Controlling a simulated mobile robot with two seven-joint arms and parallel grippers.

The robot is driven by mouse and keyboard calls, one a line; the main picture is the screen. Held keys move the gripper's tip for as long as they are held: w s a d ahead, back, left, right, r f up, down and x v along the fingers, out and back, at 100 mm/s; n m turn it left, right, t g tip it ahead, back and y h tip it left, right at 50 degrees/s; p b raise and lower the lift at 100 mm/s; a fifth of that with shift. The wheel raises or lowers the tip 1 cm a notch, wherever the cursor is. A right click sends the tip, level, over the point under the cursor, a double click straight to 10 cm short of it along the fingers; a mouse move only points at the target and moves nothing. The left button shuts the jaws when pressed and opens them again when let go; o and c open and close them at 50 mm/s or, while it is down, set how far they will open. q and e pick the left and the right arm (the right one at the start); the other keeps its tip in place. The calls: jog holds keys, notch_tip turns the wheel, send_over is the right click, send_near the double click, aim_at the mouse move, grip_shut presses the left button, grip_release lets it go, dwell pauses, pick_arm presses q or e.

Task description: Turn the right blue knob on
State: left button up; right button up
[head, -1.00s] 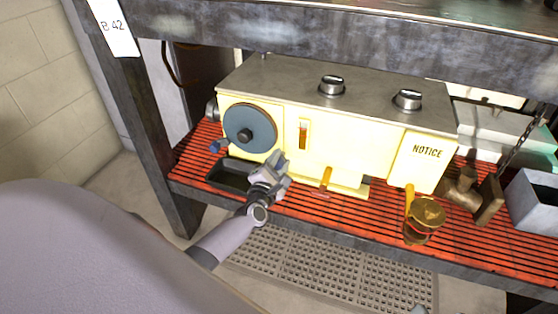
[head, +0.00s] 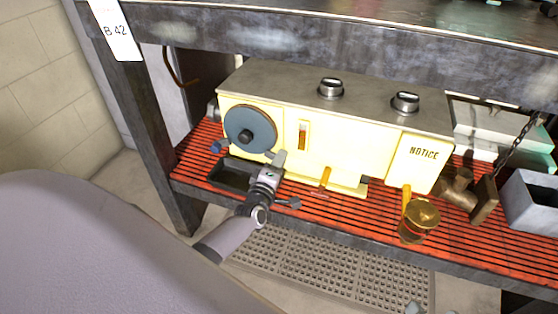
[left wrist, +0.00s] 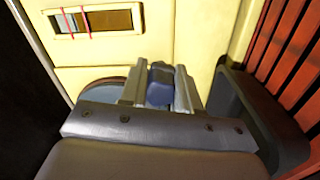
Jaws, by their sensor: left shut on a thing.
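The yellow machine (head: 340,150) stands on the red slatted shelf. A blue knob (head: 218,147) sticks out at its lower left, below a large blue-grey disc (head: 250,128). My left gripper (head: 277,163) is at the machine's lower front, to the lower right of the disc. In the left wrist view, another blue knob (left wrist: 158,84) sits between the two fingers, and the gripper is shut on it. This right knob is hidden behind the gripper in the head view. My right gripper is not in view.
A black tray (head: 230,177) lies close by my left gripper. An orange lever (head: 325,177) and a brass cup (head: 420,215) are to the right. Two black-and-silver knobs (head: 331,88) are on top. The upper shelf beam (head: 330,40) overhangs the machine.

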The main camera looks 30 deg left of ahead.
pick_arm(q)
jog(key=shift+a+m, duration=0.1)
jog(key=shift+m, duration=0.8)
jog(key=o, duration=0.8)
jog(key=shift+s, duration=0.1)
jog(key=shift+c, duration=0.2)
